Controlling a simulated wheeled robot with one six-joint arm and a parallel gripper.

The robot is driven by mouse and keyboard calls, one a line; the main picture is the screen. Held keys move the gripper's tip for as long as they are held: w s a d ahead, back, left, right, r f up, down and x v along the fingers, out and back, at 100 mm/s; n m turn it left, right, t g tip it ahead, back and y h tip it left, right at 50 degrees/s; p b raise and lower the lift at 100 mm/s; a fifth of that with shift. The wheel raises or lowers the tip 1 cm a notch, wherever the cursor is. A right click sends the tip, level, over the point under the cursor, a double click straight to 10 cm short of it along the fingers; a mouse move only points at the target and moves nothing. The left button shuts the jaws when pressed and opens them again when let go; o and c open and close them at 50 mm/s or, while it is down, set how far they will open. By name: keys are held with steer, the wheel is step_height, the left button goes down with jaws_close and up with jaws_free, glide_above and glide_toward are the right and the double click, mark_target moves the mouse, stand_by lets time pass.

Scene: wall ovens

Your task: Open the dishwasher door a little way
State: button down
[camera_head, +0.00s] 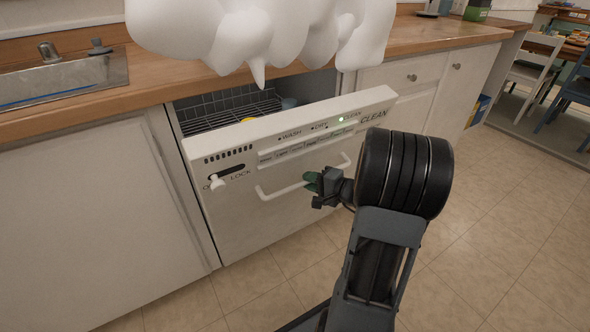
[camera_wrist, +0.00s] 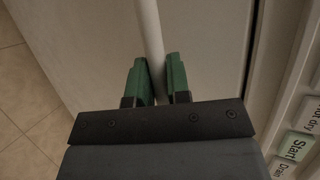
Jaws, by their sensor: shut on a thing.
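The white dishwasher door (camera_head: 275,225) leans out at the top, leaving a gap to the cabinet through which a dark rack (camera_head: 232,114) shows. A white bar handle (camera_head: 283,191) runs across its upper part, below the buttons. My gripper (camera_head: 312,181) reaches the handle from the right. In the wrist view the green fingers of my gripper (camera_wrist: 156,65) stand on either side of the handle (camera_wrist: 147,25), shut on it. My arm hides the door's lower right part in the head view.
A white cloud-like mass (camera_head: 260,30) hangs above the opening and hides part of the wooden counter (camera_head: 430,38). A sink (camera_head: 60,80) is at the left. White cabinets (camera_head: 100,225) flank the dishwasher. The tiled floor (camera_head: 500,240) is clear at the right.

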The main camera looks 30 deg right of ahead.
steer(key=shift+s+d+f, duration=0.1)
steer(key=shift+s+f, duration=0.2)
steer(key=shift+s, duration=0.25)
steer(key=shift+s+f, duration=0.3)
steer(key=shift+s, duration=0.25)
steer(key=c, duration=1.1)
jaws_free()
steer(key=shift+w, duration=0.1)
steer(key=p+v, duration=0.3)
steer(key=v, duration=1)
steer(key=shift+s+r, duration=0.25)
steer(key=shift+s, duration=0.15)
